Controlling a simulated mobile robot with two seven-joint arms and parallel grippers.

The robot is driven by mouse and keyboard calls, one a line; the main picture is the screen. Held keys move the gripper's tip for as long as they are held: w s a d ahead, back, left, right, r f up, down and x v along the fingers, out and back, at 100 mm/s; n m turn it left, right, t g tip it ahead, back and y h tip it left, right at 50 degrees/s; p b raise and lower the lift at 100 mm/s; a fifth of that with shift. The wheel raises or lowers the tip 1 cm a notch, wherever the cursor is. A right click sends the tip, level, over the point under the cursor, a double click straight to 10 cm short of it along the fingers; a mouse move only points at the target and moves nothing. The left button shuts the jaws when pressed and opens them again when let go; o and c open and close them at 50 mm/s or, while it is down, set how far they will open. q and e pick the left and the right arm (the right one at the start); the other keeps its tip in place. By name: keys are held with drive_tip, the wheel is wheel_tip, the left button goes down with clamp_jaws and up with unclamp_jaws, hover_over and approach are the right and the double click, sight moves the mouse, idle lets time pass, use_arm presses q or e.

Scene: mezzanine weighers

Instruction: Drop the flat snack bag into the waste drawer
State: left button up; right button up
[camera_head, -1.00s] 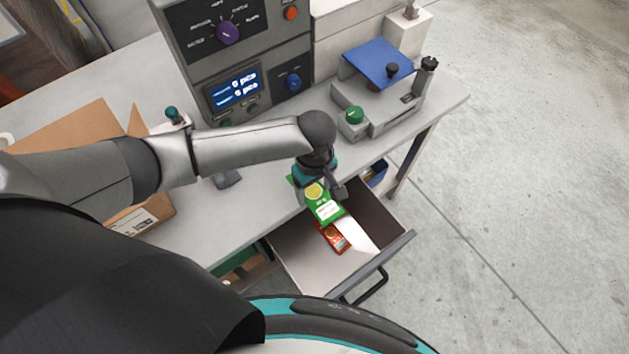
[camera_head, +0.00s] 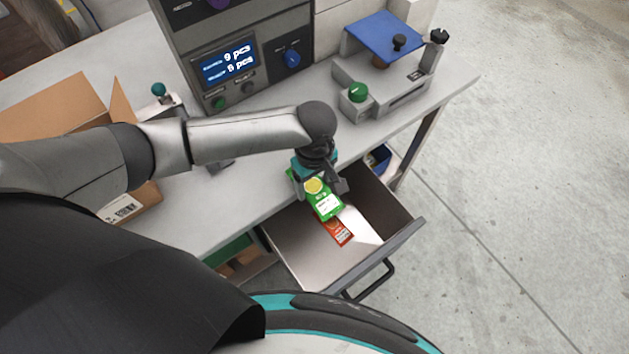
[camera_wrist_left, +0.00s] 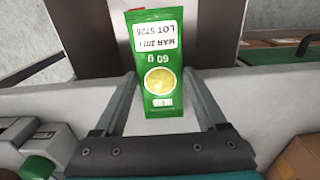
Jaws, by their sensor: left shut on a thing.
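My left gripper (camera_head: 320,188) is shut on a green snack bag (camera_head: 325,205) with a yellow disc and a white label. The bag hangs over the open drawer (camera_head: 297,238), near its inner end by the bench edge. In the left wrist view the green bag (camera_wrist_left: 153,60) shows its printed face between the two fingers of the left gripper (camera_wrist_left: 161,90). In the head view a red packet (camera_head: 341,232) lies on the drawer floor, partly hidden behind the green bag. My right gripper is not in view.
The bench top (camera_head: 255,185) lies behind the drawer. On it stand a control cabinet with a lit display (camera_head: 228,62), a scale with a blue plate (camera_head: 378,38) and a cardboard box (camera_head: 60,110). A blue bin (camera_head: 379,158) sits under the bench. Bare floor lies to the right.

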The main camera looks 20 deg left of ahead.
sight(314, 188)
use_arm(q)
drive_tip(key=o, duration=1.3)
wheel_tip(314, 188, up, 15)
drive_tip(key=p, duration=0.3)
drive_tip(key=shift+r, duration=0.15)
drive_tip(key=shift+s, duration=0.1)
